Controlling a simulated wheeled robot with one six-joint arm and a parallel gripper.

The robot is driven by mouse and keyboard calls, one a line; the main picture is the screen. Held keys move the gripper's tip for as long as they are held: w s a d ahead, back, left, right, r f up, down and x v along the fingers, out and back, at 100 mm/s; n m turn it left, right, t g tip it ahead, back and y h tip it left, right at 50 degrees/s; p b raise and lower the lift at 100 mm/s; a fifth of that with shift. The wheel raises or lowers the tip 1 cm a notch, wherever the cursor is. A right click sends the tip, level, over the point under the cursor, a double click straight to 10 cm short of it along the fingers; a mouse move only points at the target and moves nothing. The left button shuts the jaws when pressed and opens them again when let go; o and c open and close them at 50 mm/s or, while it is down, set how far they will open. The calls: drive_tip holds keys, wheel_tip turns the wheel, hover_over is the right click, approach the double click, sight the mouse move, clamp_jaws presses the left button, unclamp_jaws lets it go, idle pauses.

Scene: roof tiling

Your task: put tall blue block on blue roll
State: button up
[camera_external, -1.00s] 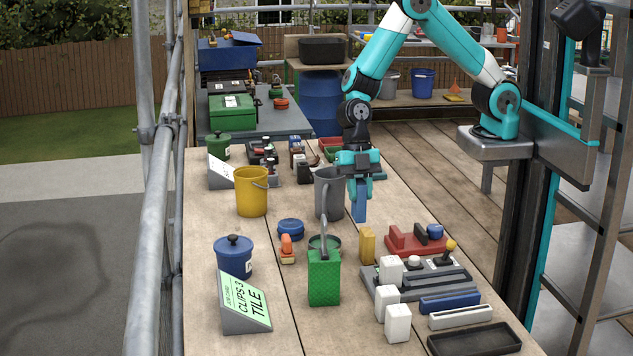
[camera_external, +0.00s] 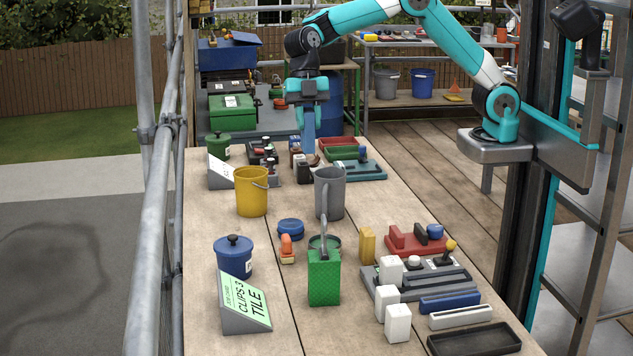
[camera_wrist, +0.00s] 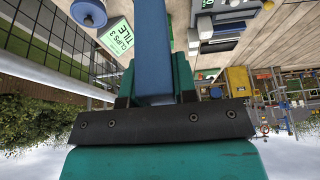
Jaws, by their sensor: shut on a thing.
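My gripper (camera_external: 308,104) is shut on the tall blue block (camera_external: 308,128), which hangs upright below it over the far part of the bench. In the wrist view the block (camera_wrist: 152,50) stretches away from between the jaws (camera_wrist: 150,98). A low, round blue thing (camera_external: 290,229), which looks like the blue roll, lies on the bench behind a small orange object. It is well in front of my gripper and apart from the block. I cannot make out the roll in the wrist view.
A yellow bucket (camera_external: 251,191) and a grey bucket (camera_external: 329,193) stand between my gripper and the blue round thing. A green block-shaped container (camera_external: 324,277), a lidded blue pot (camera_external: 233,257) and a yellow block (camera_external: 367,244) stand nearby. Small tools crowd the bench below my gripper.

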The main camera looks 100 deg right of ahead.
drive_tip(key=w+d, duration=0.3)
hover_over(291, 224)
wheel_tip(291, 224, down, 19)
drive_tip(key=shift+a+f, duration=0.1)
drive_tip(key=shift+f, duration=0.1)
drive_tip(key=shift+f, duration=0.2)
drive_tip(key=o, duration=0.9)
drive_tip(key=shift+r, duration=0.1)
